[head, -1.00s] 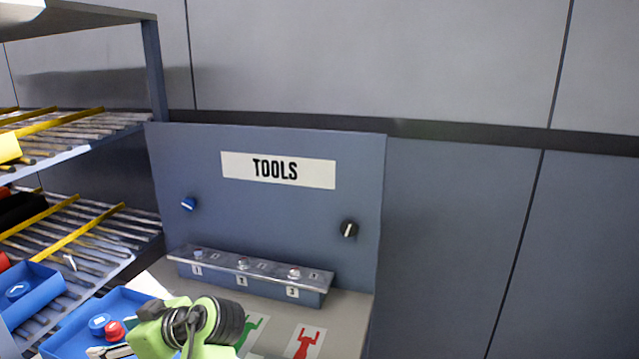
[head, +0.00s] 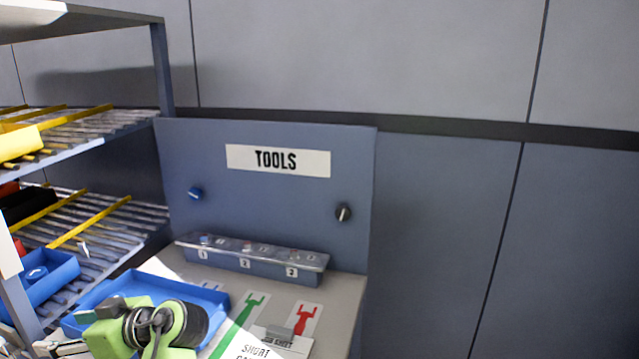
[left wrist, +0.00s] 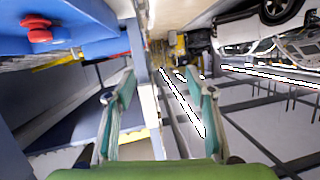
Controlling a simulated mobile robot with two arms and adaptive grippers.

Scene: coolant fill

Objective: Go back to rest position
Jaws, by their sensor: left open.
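My left arm's green wrist with a black coiled part shows low at the left in the head view, over the front of a blue tray (head: 215,297). The fingers of my left gripper are hard to make out there. In the left wrist view my left gripper (left wrist: 165,92) is open, its two teal fingers wide apart with nothing held between them. My right gripper is in neither view.
The tools panel (head: 275,200) stands behind the bench, with a numbered holder (head: 250,262) at its foot. A roller rack (head: 110,225) with a blue bin (head: 50,280) is at left. A printed sheet (head: 265,345) lies in front. A car (left wrist: 265,20) shows in the left wrist view.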

